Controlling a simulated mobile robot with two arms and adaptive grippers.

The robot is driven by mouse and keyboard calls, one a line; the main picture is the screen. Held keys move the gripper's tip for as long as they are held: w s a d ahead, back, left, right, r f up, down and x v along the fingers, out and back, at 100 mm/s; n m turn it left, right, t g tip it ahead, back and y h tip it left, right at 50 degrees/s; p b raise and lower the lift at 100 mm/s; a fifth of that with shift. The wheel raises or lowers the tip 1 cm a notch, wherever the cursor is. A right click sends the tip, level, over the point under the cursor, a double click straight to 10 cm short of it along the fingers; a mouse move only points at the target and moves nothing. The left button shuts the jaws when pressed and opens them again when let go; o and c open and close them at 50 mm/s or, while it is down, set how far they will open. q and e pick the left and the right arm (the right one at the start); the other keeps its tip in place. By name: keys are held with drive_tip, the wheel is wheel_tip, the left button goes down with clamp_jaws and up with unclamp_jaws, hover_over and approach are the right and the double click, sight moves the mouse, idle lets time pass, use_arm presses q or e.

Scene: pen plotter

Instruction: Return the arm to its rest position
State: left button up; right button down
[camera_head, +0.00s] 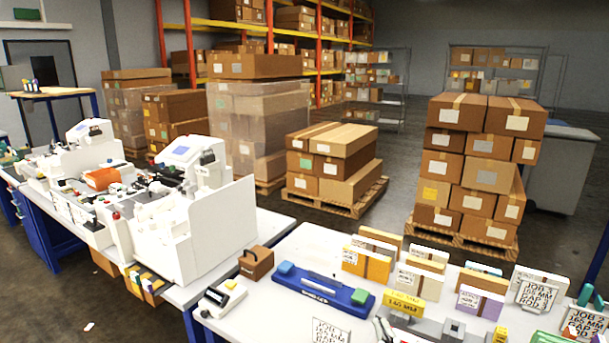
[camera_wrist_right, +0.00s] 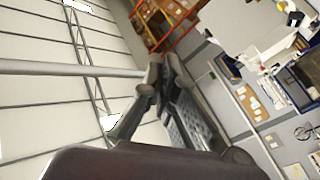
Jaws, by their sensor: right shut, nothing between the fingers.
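My right gripper (camera_wrist_right: 158,70) shows in the right wrist view, with its dark fingers drawn together and nothing between them. It is raised and tilted, with the ceiling and walls of the hall behind it and no object touching it. In the head view I cannot clearly make out either gripper. My left gripper does not show in either view.
A white worktable (camera_head: 280,245) holds a blue bar-shaped device (camera_head: 320,288), a brown block (camera_head: 256,263), several small boxes and job cards (camera_head: 540,290). White machines (camera_head: 190,215) stand on the left bench. Stacked cartons (camera_head: 480,150) stand on pallets behind.

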drive_tip(key=s+d+f+m+g+h, duration=0.6)
drive_tip(key=s+d+f, duration=0.15)
drive_tip(key=f, duration=0.35)
drive_tip(key=s+a+f+g+y, duration=0.1)
drive_tip(key=s+f+g, duration=0.4)
drive_tip(key=s, duration=0.5)
drive_tip(key=s+a+f+g+y, duration=0.1)
drive_tip(key=s+f+g, duration=0.3)
drive_tip(key=s, duration=0.6)
wheel_tip(320, 180, down, 27)
drive_tip(key=s+g+b, duration=0.1)
drive_tip(key=g, duration=0.1)
drive_tip(key=s+d+f+g+b, duration=0.1)
drive_tip(key=s+d+f, duration=0.2)
drive_tip(key=s+f, duration=1.4)
drive_tip(key=shift+f+n+b, duration=0.3)
drive_tip(key=shift+f, duration=0.3)
